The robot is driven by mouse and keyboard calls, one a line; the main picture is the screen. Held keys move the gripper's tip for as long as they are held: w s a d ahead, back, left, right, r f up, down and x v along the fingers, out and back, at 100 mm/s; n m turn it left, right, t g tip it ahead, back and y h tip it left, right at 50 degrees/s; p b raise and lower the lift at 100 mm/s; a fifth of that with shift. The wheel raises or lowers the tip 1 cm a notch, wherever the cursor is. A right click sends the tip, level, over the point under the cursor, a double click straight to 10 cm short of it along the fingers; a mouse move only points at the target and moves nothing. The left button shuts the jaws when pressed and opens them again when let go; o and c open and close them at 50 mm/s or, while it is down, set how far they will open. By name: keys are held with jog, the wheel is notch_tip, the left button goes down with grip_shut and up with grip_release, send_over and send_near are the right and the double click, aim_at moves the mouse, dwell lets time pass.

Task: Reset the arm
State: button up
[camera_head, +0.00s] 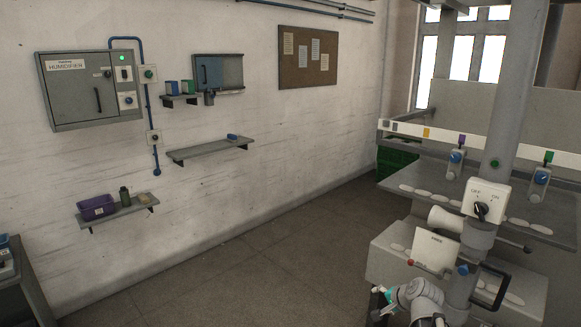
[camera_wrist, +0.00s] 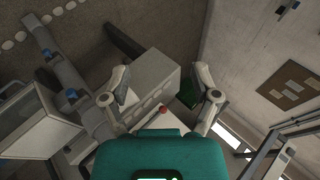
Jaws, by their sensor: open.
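My gripper (camera_wrist: 165,97) shows in the wrist view with its teal body at the bottom and its two grey fingers spread wide apart. It is open and nothing is held between the fingers. In the head view my arm is folded low at the bottom right, in front of the winder machine (camera_head: 388,262). A small teal part of it shows there, but the fingers are not clear. In the wrist view a red knob (camera_wrist: 163,110) shows in the gap between the fingers, behind them; I cannot tell its distance.
The white switch box (camera_head: 487,199) and a black handle (camera_head: 490,288) on the winder stand close to my arm. A humidifier cabinet (camera_head: 92,88), shelves (camera_head: 210,149) and a cork board (camera_head: 307,57) are on the left wall. The floor (camera_head: 240,262) between is clear.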

jog(key=s+a+f+n+g+h+b, duration=0.3)
jog(key=s+a+f+n+g+b, duration=0.2)
jog(key=s, duration=0.8)
jog(key=a+f+n+g, duration=0.3)
jog(key=a+f+n, duration=0.2)
jog(key=f, duration=0.1)
jog(key=shift+f+n, duration=0.25)
jog(key=shift+n, duration=0.15)
